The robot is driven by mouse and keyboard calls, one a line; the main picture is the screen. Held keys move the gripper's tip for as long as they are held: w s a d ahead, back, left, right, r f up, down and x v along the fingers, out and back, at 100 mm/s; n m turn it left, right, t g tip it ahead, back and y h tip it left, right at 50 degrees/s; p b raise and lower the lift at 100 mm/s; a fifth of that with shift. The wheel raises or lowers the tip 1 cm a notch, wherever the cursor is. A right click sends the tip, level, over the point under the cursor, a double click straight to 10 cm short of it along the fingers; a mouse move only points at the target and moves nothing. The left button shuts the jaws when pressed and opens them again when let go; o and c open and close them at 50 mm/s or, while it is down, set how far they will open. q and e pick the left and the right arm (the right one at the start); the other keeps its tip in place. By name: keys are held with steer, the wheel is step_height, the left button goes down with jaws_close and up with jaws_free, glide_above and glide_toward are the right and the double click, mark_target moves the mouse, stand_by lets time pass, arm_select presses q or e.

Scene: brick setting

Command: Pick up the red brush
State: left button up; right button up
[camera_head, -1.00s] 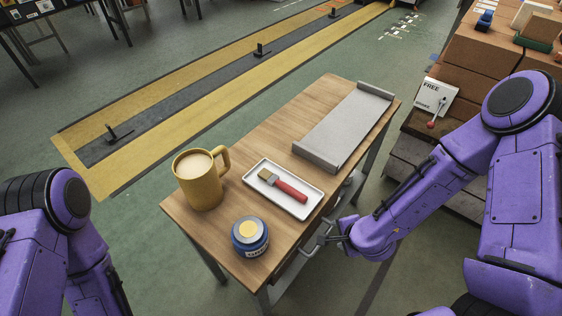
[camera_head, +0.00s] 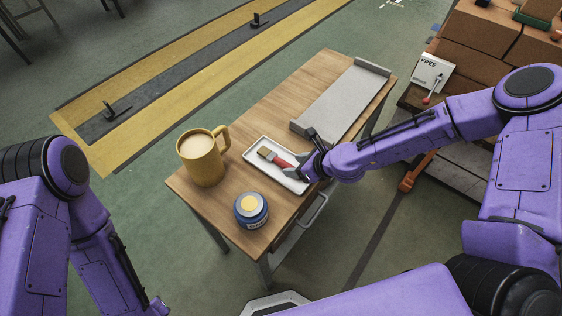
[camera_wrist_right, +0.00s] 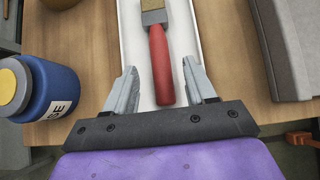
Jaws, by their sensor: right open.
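The red brush (camera_head: 277,158) lies in a white tray (camera_head: 259,142) on the wooden table. Its tan bristles point to the upper left in the head view, and part of its red handle is hidden by my right gripper (camera_head: 302,162). In the right wrist view the brush (camera_wrist_right: 160,62) runs up the picture, its handle end between the fingers of my right gripper (camera_wrist_right: 164,88). The fingers are open, with a gap on each side of the handle. My left arm is at the left edge, away from the table; its gripper is not visible.
A yellow mug (camera_head: 201,165) and a blue jar (camera_head: 251,210) stand on the table left of and in front of the tray. A grey metal tray (camera_head: 343,103) lies at the table's far end. Brown boxes (camera_head: 480,40) are stacked at the right.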

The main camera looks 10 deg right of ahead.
mark_target(280, 162)
steer(key=shift+x, duration=1.3)
jaws_close()
